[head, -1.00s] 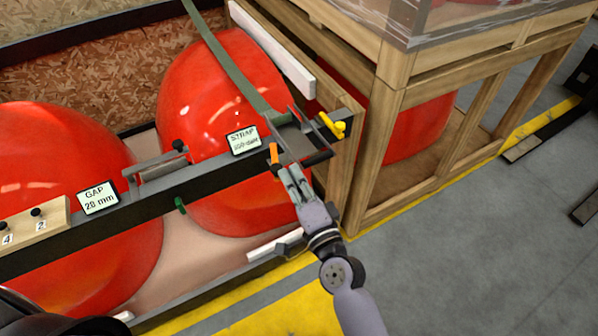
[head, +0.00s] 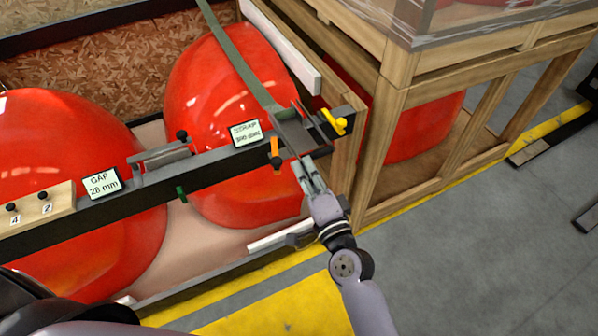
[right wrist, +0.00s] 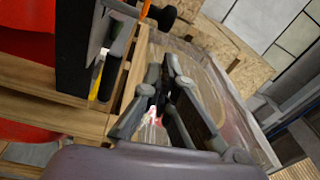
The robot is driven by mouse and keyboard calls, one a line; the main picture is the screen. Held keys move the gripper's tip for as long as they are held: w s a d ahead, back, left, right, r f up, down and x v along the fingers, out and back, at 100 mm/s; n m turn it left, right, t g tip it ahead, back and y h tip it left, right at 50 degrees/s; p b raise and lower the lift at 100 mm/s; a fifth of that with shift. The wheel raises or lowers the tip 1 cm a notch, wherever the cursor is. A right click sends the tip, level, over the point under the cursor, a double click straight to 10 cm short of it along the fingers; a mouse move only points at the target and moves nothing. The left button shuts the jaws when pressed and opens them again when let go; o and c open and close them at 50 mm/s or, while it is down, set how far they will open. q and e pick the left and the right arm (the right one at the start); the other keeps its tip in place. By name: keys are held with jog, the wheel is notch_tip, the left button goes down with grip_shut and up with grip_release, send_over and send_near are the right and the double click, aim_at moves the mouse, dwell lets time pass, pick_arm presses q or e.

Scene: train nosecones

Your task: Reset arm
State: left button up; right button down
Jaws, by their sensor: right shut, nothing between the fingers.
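My right gripper (head: 302,163) is shut and empty, just below and right of the grey ratchet bracket (head: 294,130) at the right end of the black rail (head: 218,171). It appears apart from the bracket. The right gripper's fingers (right wrist: 172,78) also show in the right wrist view, with nothing between them. A green strap (head: 232,50) runs from the bracket over the right red nosecone (head: 222,85). An orange-tipped lever (head: 275,152) hangs at the bracket's left, and a yellow handle (head: 334,122) sits at its right. My left gripper is out of view.
A second red nosecone (head: 75,135) lies at left. A "GAP 28 mm" sign (head: 103,183) and a blurred "STRAP" sign (head: 246,133) stand on the rail. A wooden crate frame (head: 377,150) stands close right of my gripper. Grey floor (head: 480,260) is clear at lower right.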

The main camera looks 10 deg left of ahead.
jog(key=s+b, duration=0.2)
jog(key=s, duration=0.8)
jog(key=s+d+f+n+g+h, duration=0.2)
jog(key=d+f, duration=0.1)
jog(key=f, duration=0.9)
jog(key=s+d+f+n+g+h, duration=0.2)
jog(key=d+f+g, duration=0.15)
jog(key=f, duration=0.85)
jog(key=s+d+f+n+g+h, duration=0.15)
jog(key=d+f, duration=0.25)
jog(key=f, duration=0.9)
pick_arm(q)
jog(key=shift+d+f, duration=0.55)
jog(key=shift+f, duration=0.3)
pick_arm(e)
jog(key=s+d+f+n+g+h, duration=0.2)
jog(key=s+d+f+g, duration=0.1)
jog(key=s+d+f, duration=0.6)
jog(key=s+d+f+n+g+h, duration=0.3)
jog(key=s+d+f, duration=0.7)
jog(key=s+d, duration=0.4)
jog(key=s+g, duration=0.1)
jog(key=s, duration=0.1)
jog(key=shift+s+d+f+n, duration=0.25)
jog(key=shift+s+f+n, duration=0.05)
jog(key=shift+n, duration=0.05)
